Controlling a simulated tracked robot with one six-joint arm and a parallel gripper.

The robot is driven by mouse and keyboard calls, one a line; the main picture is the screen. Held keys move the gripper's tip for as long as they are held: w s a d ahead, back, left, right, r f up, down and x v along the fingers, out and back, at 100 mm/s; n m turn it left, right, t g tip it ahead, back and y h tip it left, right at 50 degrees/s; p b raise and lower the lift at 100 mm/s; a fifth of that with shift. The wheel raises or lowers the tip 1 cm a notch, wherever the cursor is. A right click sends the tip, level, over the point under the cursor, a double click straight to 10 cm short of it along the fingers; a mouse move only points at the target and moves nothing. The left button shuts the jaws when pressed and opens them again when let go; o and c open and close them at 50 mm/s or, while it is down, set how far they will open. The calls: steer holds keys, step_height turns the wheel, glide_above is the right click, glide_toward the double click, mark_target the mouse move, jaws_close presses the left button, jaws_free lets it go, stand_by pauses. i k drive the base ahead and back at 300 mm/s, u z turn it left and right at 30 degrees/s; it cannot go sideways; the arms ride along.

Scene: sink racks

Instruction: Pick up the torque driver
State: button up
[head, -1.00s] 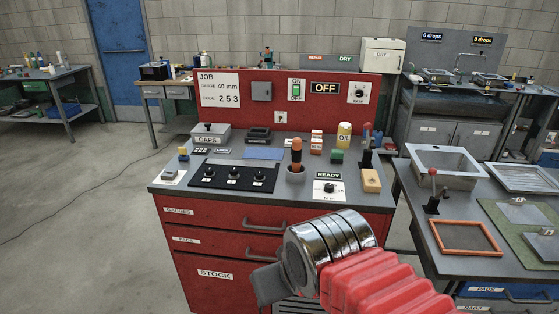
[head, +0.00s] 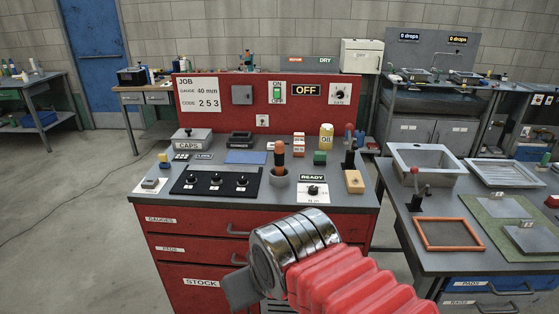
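What looks like the torque driver (head: 279,154), with an orange and dark handle, stands upright in a grey round cup (head: 279,182) on the red workbench. Its lower end is hidden in the cup. My arm, with a red ribbed sleeve and chrome rings, reaches in from the bottom right. My gripper (head: 240,289) shows only as a dark grey piece at the chrome end, in front of the bench drawers. It is well apart from the driver, nearer the camera and lower in the picture. Its fingertips cannot be made out.
A black panel with three knobs (head: 216,183) lies left of the cup. The READY dial (head: 314,192) and a wooden block with a black lever (head: 353,180) stand to the right. A yellow OIL container (head: 326,136) is behind. A table with a sink (head: 427,163) adjoins the right.

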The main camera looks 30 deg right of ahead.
mark_target(278, 153)
steer(key=i, duration=0.95)
steer(key=u, duration=0.05)
